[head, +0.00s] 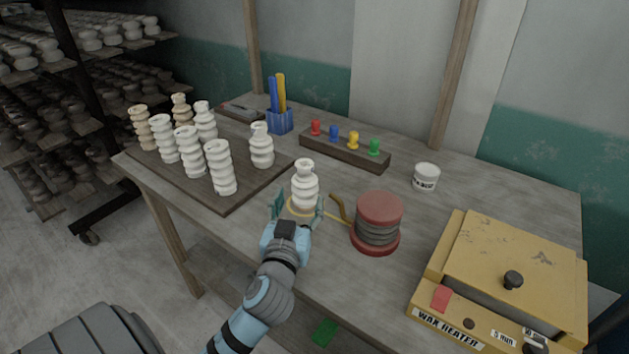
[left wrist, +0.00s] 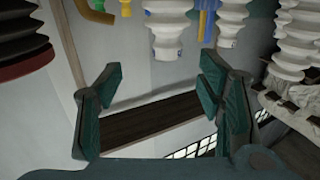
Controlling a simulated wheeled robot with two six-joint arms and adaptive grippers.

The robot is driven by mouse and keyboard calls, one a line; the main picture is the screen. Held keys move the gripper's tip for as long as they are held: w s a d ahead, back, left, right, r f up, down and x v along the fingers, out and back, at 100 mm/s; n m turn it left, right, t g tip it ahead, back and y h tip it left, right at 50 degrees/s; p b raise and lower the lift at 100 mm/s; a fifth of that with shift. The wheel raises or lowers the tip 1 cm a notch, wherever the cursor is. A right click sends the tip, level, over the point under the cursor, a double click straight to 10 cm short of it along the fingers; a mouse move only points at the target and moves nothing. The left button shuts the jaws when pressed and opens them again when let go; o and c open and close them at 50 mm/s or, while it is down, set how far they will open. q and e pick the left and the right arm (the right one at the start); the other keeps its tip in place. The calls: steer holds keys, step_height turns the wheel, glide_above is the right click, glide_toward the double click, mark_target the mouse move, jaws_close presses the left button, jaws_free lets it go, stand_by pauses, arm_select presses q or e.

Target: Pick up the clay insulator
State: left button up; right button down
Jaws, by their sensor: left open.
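A white ridged clay insulator (head: 305,185) stands near the table's front edge, between the wooden board and the red spool. My left gripper (head: 298,210) is at its lower part, with a finger showing on each side. In the left wrist view, my left gripper (left wrist: 162,88) is open, with nothing between its fingers. A white insulator (left wrist: 165,28) shows beyond the fingertips there, apart from them. Several similar insulators (head: 220,168) stand on the dark board (head: 233,200) to the left. Whether the fingers touch the near insulator cannot be told. My right gripper is out of view.
A red-ended spool (head: 378,222) stands close right of the left gripper. A yellow wax heater (head: 510,262) fills the table's right end. A wooden peg strip (head: 345,150), white jar (head: 426,177) and blue pen cup (head: 279,122) stand behind. A loaded rack (head: 90,110) is far left.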

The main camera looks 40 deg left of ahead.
mark_target(303, 174)
arm_select(q)
steer(key=x, duration=0.3)
steer(key=r+x, duration=0.1)
steer(key=x, duration=0.1)
steer(key=shift+a, duration=0.4)
steer(key=x, duration=0.5)
steer(key=shift+w+a+f, duration=0.1)
steer(key=shift+w+a, duration=0.2)
steer(key=shift+a, duration=0.05)
steer(key=shift+w+a, duration=0.25)
steer(key=shift+w, duration=0.1)
jaws_close()
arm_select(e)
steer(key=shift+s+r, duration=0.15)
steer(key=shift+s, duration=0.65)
